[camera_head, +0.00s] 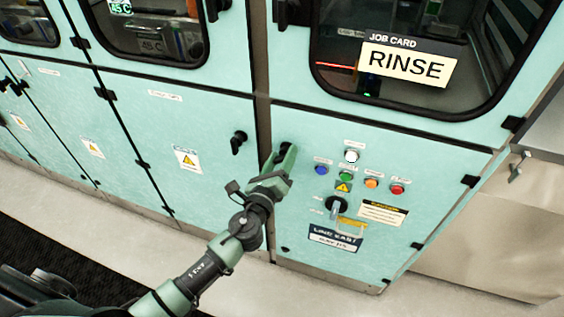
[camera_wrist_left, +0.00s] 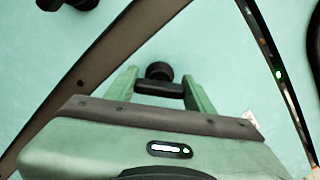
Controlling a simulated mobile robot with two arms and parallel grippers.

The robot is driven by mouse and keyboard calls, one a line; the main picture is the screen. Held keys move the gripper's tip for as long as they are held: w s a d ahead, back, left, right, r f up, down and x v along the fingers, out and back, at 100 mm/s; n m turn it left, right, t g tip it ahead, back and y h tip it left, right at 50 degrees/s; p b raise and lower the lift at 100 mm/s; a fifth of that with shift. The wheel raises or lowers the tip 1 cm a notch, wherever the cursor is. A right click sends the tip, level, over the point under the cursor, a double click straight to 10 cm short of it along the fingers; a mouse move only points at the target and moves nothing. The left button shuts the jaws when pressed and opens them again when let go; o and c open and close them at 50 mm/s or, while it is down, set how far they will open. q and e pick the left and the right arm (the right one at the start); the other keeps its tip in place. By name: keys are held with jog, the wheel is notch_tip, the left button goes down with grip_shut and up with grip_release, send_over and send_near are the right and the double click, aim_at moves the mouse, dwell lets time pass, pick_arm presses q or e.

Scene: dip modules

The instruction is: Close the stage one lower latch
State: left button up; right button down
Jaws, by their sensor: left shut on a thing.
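My left gripper (camera_head: 284,158) reaches the left edge of the lower mint panel under the RINSE window. In the left wrist view its two green fingers (camera_wrist_left: 160,90) are shut on a black latch handle. The latch (camera_wrist_left: 159,71) shows a round black knob and a short bar lying across between the fingers. In the head view only a dark bit of this latch (camera_head: 287,146) shows, the rest being hidden by the gripper. My right gripper is in neither view.
Another black latch (camera_head: 238,142) sits on the neighbouring panel to the left. To the right are several coloured buttons (camera_head: 345,177), a rotary switch (camera_head: 335,205) and a yellow padlock (camera_head: 351,228). A RINSE job card (camera_head: 408,64) is on the window above. The floor (camera_head: 215,277) in front is clear.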

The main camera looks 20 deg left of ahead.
pick_arm(q)
jog(key=n+b, duration=0.1)
jog(key=n, duration=0.1)
jog(key=n+b, duration=0.1)
jog(key=n, duration=0.2)
jog(key=shift+a+f+n, duration=0.1)
jog(key=shift+f+n, duration=0.1)
jog(key=shift+n, duration=0.1)
jog(key=n+b, duration=0.1)
jog(key=n, duration=0.2)
jog(key=shift+n, duration=0.7)
jog(key=o, duration=1.4)
jog(key=s+b, duration=0.1)
jog(key=s, duration=0.6)
jog(key=shift+s+a+b, duration=0.15)
jog(key=shift+s+b, duration=0.15)
jog(key=shift+s, duration=0.1)
